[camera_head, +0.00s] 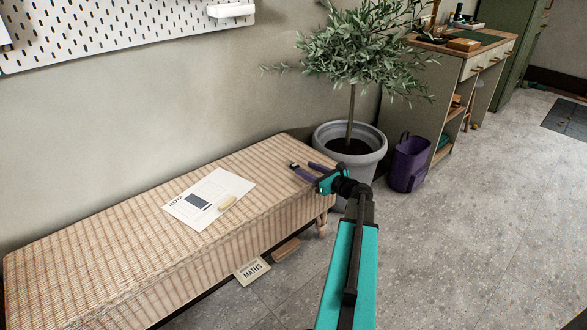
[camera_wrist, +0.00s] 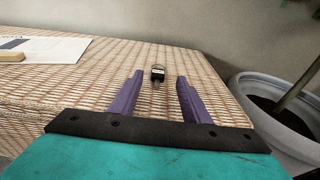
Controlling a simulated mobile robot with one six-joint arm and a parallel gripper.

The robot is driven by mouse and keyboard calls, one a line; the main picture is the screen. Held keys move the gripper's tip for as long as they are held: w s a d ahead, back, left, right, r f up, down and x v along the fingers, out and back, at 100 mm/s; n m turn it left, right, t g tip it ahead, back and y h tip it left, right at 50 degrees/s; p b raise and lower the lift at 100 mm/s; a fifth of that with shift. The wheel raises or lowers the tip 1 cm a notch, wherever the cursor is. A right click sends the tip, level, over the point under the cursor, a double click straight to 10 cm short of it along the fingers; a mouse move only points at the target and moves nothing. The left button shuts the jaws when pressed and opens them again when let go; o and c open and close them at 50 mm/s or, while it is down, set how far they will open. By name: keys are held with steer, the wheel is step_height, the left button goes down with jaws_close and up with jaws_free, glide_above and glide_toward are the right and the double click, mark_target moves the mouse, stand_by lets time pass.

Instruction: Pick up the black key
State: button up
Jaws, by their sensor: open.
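The black key (camera_wrist: 157,74) lies on the woven bench top (camera_wrist: 195,62), with a dark head and a small metal part toward me. In the wrist view it is just beyond and between the two purple fingers of my gripper (camera_wrist: 158,80). In the head view the key (camera_head: 293,165) is a small dark spot near the bench's far right end, close to the tips of my gripper (camera_head: 301,169). My gripper is open and empty. Whether the fingertips touch the bench is hard to tell.
A printed paper sheet (camera_head: 190,207) with a cream block (camera_head: 227,203) on it lies left on the bench. A grey plant pot (camera_head: 369,141) stands right of the bench end. A maths book (camera_head: 251,271) is on the floor. The wall is behind the bench.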

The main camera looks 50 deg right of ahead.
mark_target(295, 165)
steer(key=shift+w+f+b, duration=0.2)
steer(key=shift+w+b, duration=0.2)
steer(key=shift+w, duration=0.15)
steer(key=shift+w+f+b, duration=0.2)
steer(key=shift+w+b, duration=0.2)
steer(key=shift+w, duration=0.15)
steer(key=shift+w+f+b, duration=0.2)
steer(key=shift+w+b, duration=0.25)
steer(key=shift+w, duration=1)
steer(key=shift+r, duration=0.1)
steer(key=shift+c, duration=0.3)
jaws_close()
